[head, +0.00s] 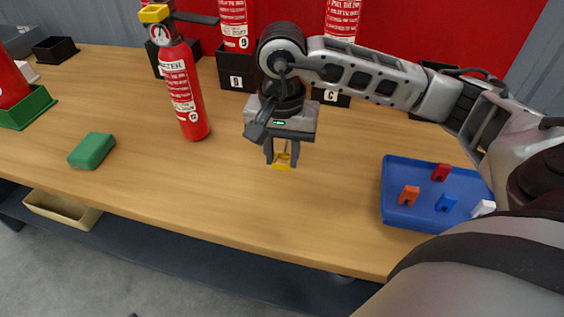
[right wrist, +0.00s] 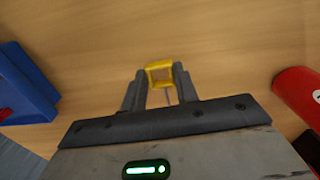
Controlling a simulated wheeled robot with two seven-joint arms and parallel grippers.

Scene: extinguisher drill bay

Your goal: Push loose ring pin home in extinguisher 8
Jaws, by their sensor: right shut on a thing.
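My right gripper (head: 282,160) is shut on a yellow ring pin (head: 282,161), held above the bare tabletop. In the right wrist view the pin's square yellow ring (right wrist: 159,66) shows at the fingertips (right wrist: 159,90), with a thin shaft pointing back between the fingers. A red extinguisher (head: 182,90) with a white label stands on the table to the left of the gripper, apart from it. Its top has a yellow part (head: 153,13) and a dark handle. My left gripper is out of view.
More red extinguishers (head: 236,25) stand in black holders (head: 236,72) along the back. A blue tray (head: 392,217) with several coloured pieces is at the right. A green block (head: 92,150) lies at the left. The table's middle front is clear.

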